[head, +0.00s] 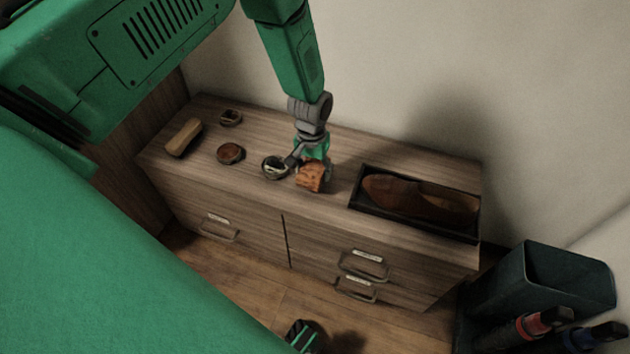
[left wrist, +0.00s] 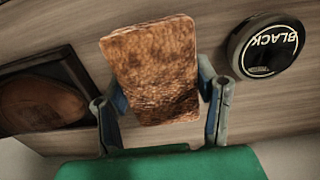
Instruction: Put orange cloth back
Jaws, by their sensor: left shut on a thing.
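The orange-brown cloth (head: 311,177) is a folded, mottled pad, seen near the front edge of the dresser top, left of the shoe tray. My left gripper (head: 310,165) reaches down from above and is shut on it. In the left wrist view, the cloth (left wrist: 153,70) sits between the two fingers of my left gripper (left wrist: 162,105). I cannot tell whether its underside touches the wood.
A brown round tin (head: 230,154), a small bowl (head: 230,117) and a brush (head: 183,137) are farther left. A bin (head: 540,285) stands at right.

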